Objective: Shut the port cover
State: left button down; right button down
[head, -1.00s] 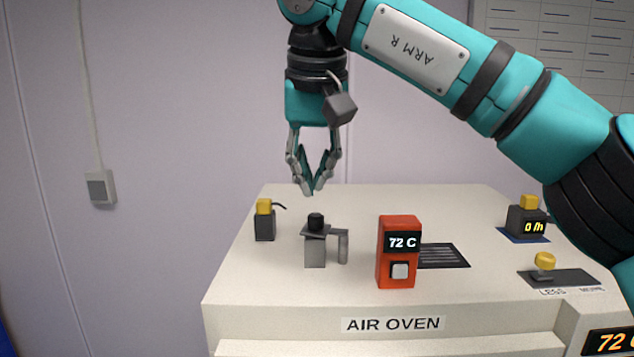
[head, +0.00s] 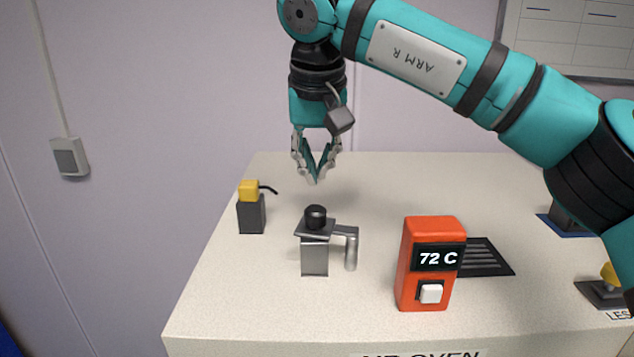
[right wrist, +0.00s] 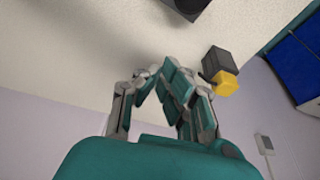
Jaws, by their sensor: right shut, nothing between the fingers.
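The port cover looks like a flat grey plate (head: 312,230) with a black knob (head: 316,214). It sits at the top of a square grey post (head: 314,259) on the air oven (head: 215,300). A bracket joins it to a thin grey cylinder at its right. I cannot tell whether the plate closes an opening. My right gripper (head: 315,181) points down, shut and empty, above and apart from the knob. The right gripper's fingers (right wrist: 165,82) also show in the right wrist view. My left gripper is not in view.
A black block with a yellow top (head: 250,211) stands left of the post, and also shows in the right wrist view (right wrist: 222,76). A red 72 C unit (head: 430,285) stands at the right, beside a dark vent (head: 487,257). The oven top behind the post is clear.

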aim_at(328, 220)
jog(key=s+f, duration=0.1)
jog(key=s+f+p, duration=0.1)
jog(key=s, duration=0.1)
jog(key=shift+s, duration=0.1)
jog(key=shift+f, duration=0.1)
dwell(0.3)
